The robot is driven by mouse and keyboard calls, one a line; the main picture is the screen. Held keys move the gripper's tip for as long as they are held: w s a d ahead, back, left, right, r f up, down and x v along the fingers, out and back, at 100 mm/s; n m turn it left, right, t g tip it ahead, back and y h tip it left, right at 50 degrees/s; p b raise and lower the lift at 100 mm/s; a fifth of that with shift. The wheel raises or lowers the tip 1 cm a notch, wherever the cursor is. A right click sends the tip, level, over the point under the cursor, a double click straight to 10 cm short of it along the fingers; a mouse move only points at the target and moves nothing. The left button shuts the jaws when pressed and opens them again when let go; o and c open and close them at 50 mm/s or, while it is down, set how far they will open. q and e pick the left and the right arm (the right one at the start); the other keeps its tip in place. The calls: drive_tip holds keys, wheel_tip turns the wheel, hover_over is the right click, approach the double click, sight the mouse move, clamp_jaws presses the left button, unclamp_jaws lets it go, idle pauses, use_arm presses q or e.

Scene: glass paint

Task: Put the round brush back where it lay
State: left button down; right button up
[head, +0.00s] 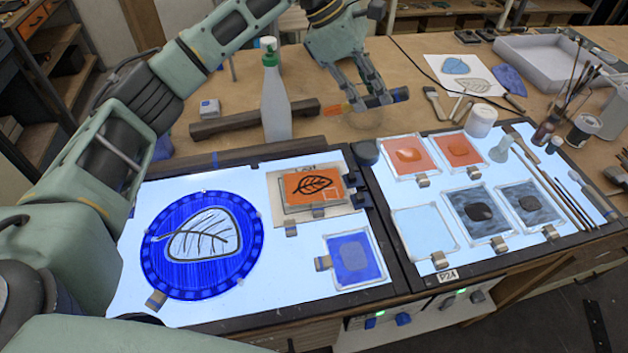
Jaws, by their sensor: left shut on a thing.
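My left gripper (364,100) is over the wooden table behind the light panels, beside the white bottle. Several long thin brushes (566,203) lie side by side on the right edge of the right light panel (395,182). My right gripper is not in view.
Painted glass tiles (408,156) and a blue round leaf pane (160,245) lie on the panels. A white tray (540,66), jars and upright brushes crowd the back right.

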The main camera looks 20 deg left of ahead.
use_arm(q)
drive_tip(key=shift+w+r+g+y+p, duration=0.1)
drive_tip(key=shift+r+g+y+p, duration=0.2)
drive_tip(key=shift+y+p, duration=1.05)
drive_tip(key=shift+f+p, duration=0.3)
drive_tip(key=shift+p, duration=0.35)
drive_tip(key=shift+d+r+y+p, duration=0.1)
drive_tip(key=shift+r+y+p, duration=0.05)
drive_tip(key=shift+y+p, duration=0.15)
drive_tip(key=shift+g+y+p, duration=0.3)
drive_tip(key=shift+y+p, duration=0.45)
drive_tip(key=shift+p, duration=0.3)
drive_tip(key=shift+y, duration=0.3)
drive_tip(key=shift+f, duration=0.25)
drive_tip(key=shift+a, duration=0.25)
